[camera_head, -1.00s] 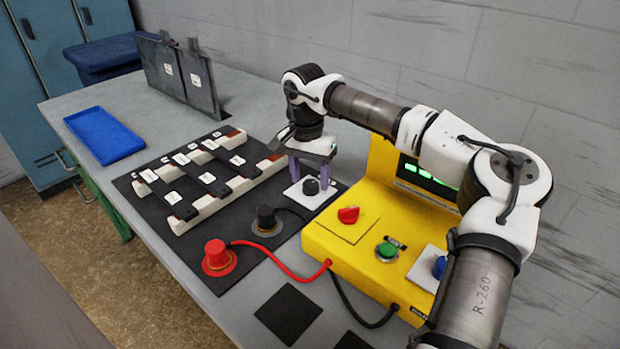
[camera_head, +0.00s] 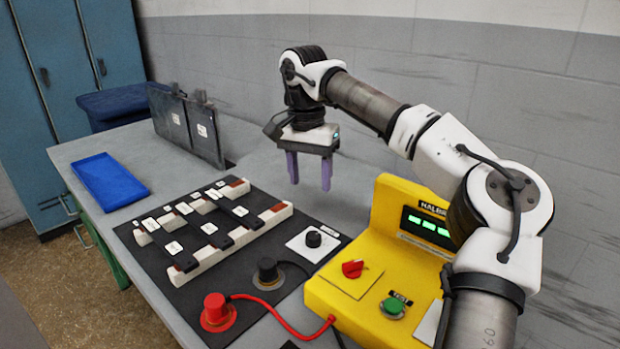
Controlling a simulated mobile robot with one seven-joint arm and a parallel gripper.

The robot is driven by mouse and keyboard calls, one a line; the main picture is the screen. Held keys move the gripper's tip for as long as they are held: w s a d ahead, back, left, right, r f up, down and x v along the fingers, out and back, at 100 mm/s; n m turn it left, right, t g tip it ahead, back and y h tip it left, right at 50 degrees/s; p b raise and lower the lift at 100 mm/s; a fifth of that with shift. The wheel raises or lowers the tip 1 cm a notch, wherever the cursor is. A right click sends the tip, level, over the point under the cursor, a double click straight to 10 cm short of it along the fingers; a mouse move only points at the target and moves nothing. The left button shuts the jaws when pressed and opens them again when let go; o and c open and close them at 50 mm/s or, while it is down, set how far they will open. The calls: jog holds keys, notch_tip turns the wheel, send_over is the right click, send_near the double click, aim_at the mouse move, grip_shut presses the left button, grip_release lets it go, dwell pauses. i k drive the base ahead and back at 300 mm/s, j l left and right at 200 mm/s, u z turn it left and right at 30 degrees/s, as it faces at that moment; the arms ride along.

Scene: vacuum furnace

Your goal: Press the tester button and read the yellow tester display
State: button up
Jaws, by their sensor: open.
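The yellow tester (camera_head: 345,298) stands at the right front of the bench. Its dark display (camera_head: 428,226) shows lit green marks, too small to read, and my arm covers its right side. A green round button (camera_head: 394,306) sits on the tester's front panel under a small dark label. A red knob (camera_head: 353,268) is to its left. My gripper (camera_head: 309,170) is open and empty, with purple fingers pointing down. It hangs in the air behind and left of the tester, above the white plate with a black knob (camera_head: 313,239).
A red terminal (camera_head: 216,310) with a red cable and a black terminal (camera_head: 267,272) stand left of the tester. A dark mat holds white rails with dark bars (camera_head: 208,225). A blue tray (camera_head: 111,182) and upright grey panels (camera_head: 186,127) are farther back. My forearm spans the right side.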

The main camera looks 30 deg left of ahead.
aim_at(393, 306)
jog(key=k, duration=1)
